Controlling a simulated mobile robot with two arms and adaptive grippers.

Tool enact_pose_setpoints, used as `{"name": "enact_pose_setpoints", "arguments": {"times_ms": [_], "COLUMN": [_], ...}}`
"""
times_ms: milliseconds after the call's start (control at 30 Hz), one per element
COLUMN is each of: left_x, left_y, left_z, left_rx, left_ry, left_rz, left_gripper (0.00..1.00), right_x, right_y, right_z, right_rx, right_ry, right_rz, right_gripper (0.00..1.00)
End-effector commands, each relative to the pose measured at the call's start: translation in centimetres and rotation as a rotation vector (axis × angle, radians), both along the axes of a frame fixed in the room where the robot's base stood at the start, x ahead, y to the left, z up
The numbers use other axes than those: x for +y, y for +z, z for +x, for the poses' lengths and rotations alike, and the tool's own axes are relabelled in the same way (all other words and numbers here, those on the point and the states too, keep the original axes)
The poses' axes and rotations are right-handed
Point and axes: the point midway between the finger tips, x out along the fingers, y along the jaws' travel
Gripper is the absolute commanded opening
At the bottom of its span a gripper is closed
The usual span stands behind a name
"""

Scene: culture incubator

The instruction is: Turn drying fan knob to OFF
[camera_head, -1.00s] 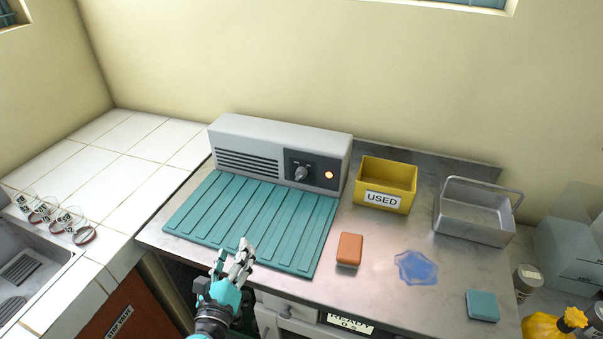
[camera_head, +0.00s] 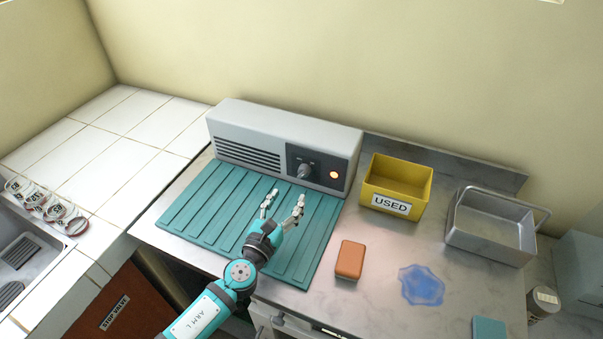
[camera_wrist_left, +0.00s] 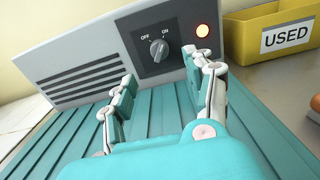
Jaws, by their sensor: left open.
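The drying fan (camera_head: 285,145) is a grey box with a slotted vent, standing at the back of the ribbed teal mat (camera_head: 195,210). Its knob (camera_head: 304,171) sits on a dark panel beside a lit orange-red lamp (camera_head: 334,175). In the left wrist view the knob (camera_wrist_left: 159,49) lies between the OFF and ON labels, its pointer mark tilted toward ON. My left gripper (camera_head: 284,203) is open and empty over the mat, in front of the knob and apart from it. In the left wrist view its fingers (camera_wrist_left: 165,88) frame the knob from below. My right gripper is not seen.
A yellow bin marked USED (camera_head: 397,187) and a metal basket (camera_head: 492,226) stand to the right. An orange block (camera_head: 350,259) and a blue puddle-like patch (camera_head: 421,286) lie on the counter. Several glass vessels (camera_head: 47,207) are at the far left by the sink.

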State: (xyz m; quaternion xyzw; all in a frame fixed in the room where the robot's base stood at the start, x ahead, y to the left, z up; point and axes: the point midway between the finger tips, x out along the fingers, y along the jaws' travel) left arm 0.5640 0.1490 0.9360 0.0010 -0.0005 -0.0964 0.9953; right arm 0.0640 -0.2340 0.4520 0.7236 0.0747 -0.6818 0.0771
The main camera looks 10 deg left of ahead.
Motion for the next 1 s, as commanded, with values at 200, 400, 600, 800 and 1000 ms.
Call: {"name": "enact_pose_setpoints", "arguments": {"times_ms": [200,400,600,800,1000], "left_x": [-1.0,-1.6,-1.8,-1.9,-1.8], "left_y": [0.1,-0.1,-0.1,0.0,0.0], "left_z": [4.8,7.9,9.2,9.3,9.3], "left_rx": [-0.002,-0.001,0.0,0.001,0.0], "left_ry": [0.0,0.001,0.0,0.0,0.0], "left_rz": [-0.002,-0.002,-0.002,-0.002,-0.002], "left_gripper": [0.54,0.54,0.54,0.54,0.39], "right_x": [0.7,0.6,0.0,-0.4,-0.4], "right_y": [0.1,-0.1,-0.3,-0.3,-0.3], "right_z": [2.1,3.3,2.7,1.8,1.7], "right_rx": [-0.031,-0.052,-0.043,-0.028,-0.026], "right_ry": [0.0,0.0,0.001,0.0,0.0], "right_rz": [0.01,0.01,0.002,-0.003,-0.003], "right_gripper": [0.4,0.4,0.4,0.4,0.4]}}
